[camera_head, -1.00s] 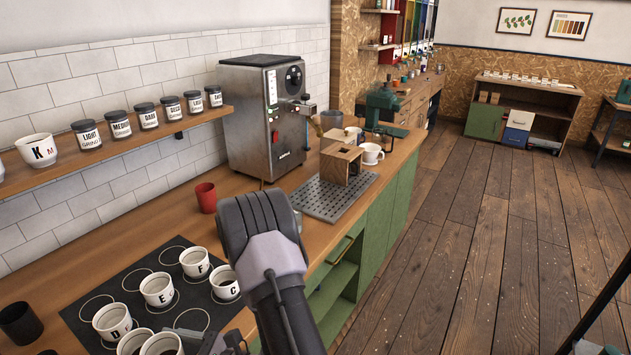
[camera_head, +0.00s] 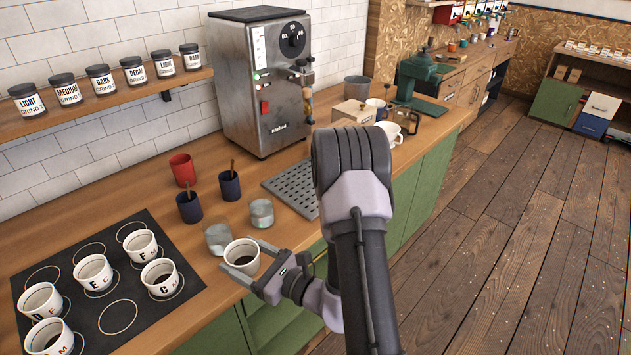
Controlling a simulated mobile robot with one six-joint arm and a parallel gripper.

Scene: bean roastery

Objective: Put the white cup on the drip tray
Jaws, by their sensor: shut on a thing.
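A white cup (camera_head: 241,251) with dark liquid in it is upright between the jaws of my gripper (camera_head: 248,264), which is shut on it. The cup shows near the counter's front edge, right of the black mat; its height above the counter is hard to tell. The drip tray (camera_head: 287,192), a grey perforated plate, lies on the counter in front of the steel espresso machine (camera_head: 265,85). It is farther back and to the right of my gripper. My arm hides the tray's right part.
Several white lettered cups stand on the black mat (camera_head: 80,240). A wooden box (camera_head: 354,113) is beyond the tray.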

